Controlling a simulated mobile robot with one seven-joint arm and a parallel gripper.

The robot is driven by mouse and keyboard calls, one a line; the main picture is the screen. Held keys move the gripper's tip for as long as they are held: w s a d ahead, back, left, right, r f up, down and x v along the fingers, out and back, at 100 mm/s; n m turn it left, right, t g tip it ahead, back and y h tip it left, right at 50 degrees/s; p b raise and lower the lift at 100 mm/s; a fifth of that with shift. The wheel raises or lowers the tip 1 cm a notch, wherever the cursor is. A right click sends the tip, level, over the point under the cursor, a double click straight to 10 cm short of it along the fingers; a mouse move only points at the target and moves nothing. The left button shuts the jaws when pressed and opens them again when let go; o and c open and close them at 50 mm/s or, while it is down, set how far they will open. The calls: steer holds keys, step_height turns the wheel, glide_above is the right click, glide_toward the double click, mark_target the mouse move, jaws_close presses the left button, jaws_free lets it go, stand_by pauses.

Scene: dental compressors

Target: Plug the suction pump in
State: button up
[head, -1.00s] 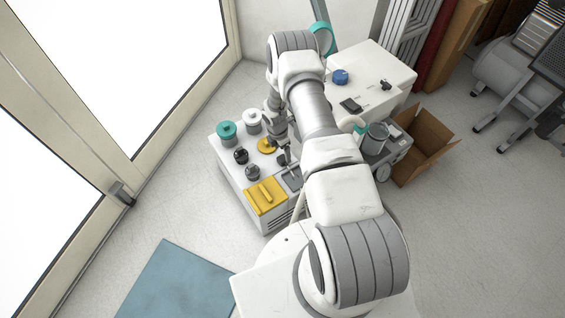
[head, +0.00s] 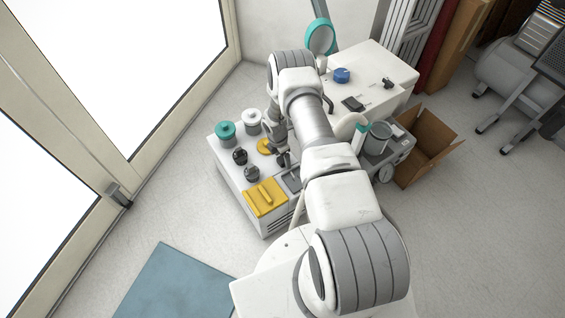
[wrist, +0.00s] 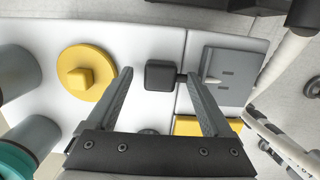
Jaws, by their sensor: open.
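In the wrist view a dark grey plug (wrist: 160,75) lies on the white top of a pump unit (wrist: 140,42). Its short prongs point right, toward a grey socket panel (wrist: 228,72) with slots. The plug and the panel are apart. My gripper (wrist: 156,77) is open, with one finger to the left of the plug and the other to its right, near the panel. I cannot tell whether either finger touches it. In the head view my gripper (head: 283,158) is above the unit's right side, and my arm hides the plug.
A round yellow cap (wrist: 87,72) lies left of my gripper. Teal-topped (head: 225,130) and white-topped (head: 252,116) jars and dark knobs crowd the unit's left. A yellow block (head: 265,197) is at its front. An open cardboard box (head: 428,145) stands right; floor in front is mostly clear.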

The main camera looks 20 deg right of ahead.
mark_target(282, 159)
jaws_close()
stand_by(0.4)
steer(key=shift+r, duration=0.1)
step_height(282, 159, up, 18)
steer(key=p, duration=0.6)
